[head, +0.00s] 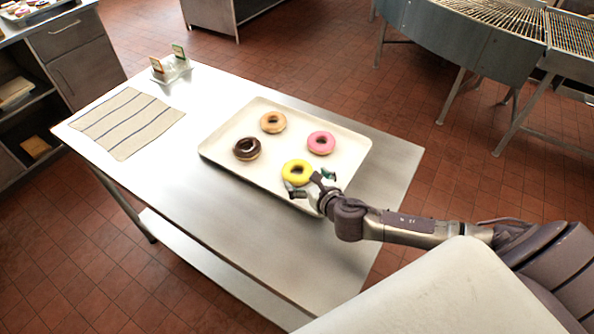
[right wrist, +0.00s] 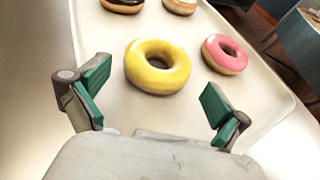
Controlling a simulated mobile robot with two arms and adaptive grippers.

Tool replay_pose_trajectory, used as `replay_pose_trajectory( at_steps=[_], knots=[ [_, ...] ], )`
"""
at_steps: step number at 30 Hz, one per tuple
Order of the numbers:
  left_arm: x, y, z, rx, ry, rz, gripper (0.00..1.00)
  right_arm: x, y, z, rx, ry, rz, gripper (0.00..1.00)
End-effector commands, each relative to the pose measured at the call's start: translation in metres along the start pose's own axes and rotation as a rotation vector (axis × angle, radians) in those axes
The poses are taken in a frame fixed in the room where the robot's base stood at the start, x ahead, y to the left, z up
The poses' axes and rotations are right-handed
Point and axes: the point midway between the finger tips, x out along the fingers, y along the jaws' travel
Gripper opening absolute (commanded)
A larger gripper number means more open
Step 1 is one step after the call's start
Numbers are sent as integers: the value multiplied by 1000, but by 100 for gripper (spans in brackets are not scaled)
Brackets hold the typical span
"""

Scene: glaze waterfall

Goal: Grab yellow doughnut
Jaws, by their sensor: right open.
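The yellow doughnut (head: 297,173) lies on the near part of a cream tray (head: 218,144) on the metal table. My right gripper (head: 312,184) is at the near side of the doughnut, with its fingers apart and nothing between them. In the right wrist view the yellow doughnut (right wrist: 158,66) lies just beyond the open green-padded fingers (right wrist: 155,100), roughly centred between them. Contact is not visible. My left gripper is not in view.
A chocolate doughnut (head: 247,149), a tan glazed doughnut (head: 273,122) and a pink doughnut (head: 321,142) share the tray. A striped cloth (head: 127,122) and a small card holder (head: 171,68) are at the table's left. Bare metal table surrounds the tray.

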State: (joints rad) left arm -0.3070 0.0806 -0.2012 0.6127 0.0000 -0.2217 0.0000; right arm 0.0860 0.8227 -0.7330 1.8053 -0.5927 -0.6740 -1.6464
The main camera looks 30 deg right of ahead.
Motion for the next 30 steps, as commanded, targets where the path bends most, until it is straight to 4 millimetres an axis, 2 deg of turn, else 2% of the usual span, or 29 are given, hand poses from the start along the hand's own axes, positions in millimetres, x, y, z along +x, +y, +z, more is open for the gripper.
replay_pose_trajectory(
  at_steps=[3, 5, 9, 12, 19, 20, 27, 30],
  knots=[
    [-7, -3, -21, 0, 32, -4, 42, 14, 1, 2, 2, -1, -1, 100],
    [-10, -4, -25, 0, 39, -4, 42, 23, 2, 2, 3, 0, -2, 100],
    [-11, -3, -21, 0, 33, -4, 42, 41, 1, 0, 1, -1, -2, 100],
    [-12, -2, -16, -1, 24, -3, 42, 47, 2, -1, 1, 0, -1, 100],
    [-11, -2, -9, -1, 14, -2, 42, 49, 1, -2, 0, 0, -1, 100],
    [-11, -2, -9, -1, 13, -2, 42, 49, 1, -2, 0, 0, -1, 98],
    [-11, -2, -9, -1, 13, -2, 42, 48, 1, -2, 0, 0, -1, 59],
    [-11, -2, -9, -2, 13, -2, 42, 48, 1, -1, 0, 0, -1, 59]
  ],
)
